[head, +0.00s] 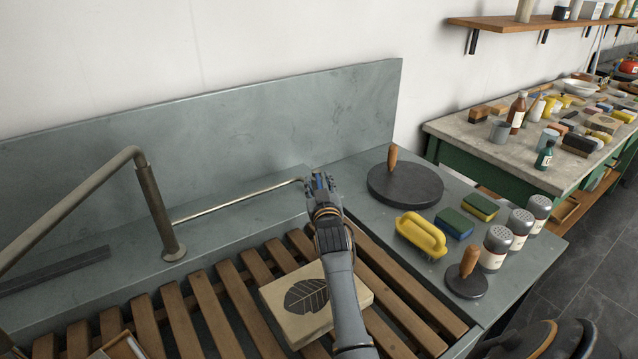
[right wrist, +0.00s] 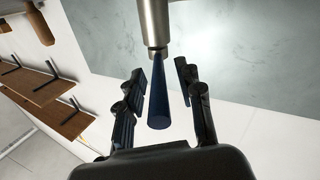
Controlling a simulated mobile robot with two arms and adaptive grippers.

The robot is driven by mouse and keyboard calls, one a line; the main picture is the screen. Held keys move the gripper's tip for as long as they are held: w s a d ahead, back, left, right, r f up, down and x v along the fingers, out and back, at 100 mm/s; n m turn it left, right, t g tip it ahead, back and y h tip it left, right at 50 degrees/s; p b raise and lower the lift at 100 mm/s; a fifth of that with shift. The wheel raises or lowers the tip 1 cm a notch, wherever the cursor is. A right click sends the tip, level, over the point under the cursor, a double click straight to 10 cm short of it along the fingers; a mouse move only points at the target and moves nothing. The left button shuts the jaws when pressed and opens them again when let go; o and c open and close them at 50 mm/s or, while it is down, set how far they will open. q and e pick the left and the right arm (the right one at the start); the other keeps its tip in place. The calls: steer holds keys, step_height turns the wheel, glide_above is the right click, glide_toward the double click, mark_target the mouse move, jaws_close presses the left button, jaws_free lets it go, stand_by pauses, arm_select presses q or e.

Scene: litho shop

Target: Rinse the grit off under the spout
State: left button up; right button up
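The litho stone (head: 300,305), a pale block with a dark leaf print, lies on the wooden slats of the sink. The brass spout pipe (head: 70,210) rises from a post (head: 160,220) and runs out to the left. A thin metal rod (head: 240,202) runs from the post toward my right gripper (head: 318,185). In the right wrist view, a blue tapered handle (right wrist: 158,112) on a metal cylinder (right wrist: 154,22) lies between the fingers of that gripper (right wrist: 165,80). Gaps show on both sides, so it is open around the handle. My left gripper is out of view.
The slats (head: 215,315) fill the sink beside a grey backsplash (head: 230,120). A cluttered bench (head: 465,135) stands beyond.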

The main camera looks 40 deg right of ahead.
mark_target(319, 182)
step_height(319, 182, up, 10)
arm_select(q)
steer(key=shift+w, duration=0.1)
arm_select(e)
steer(key=shift+f, duration=0.1)
stand_by(1.5)
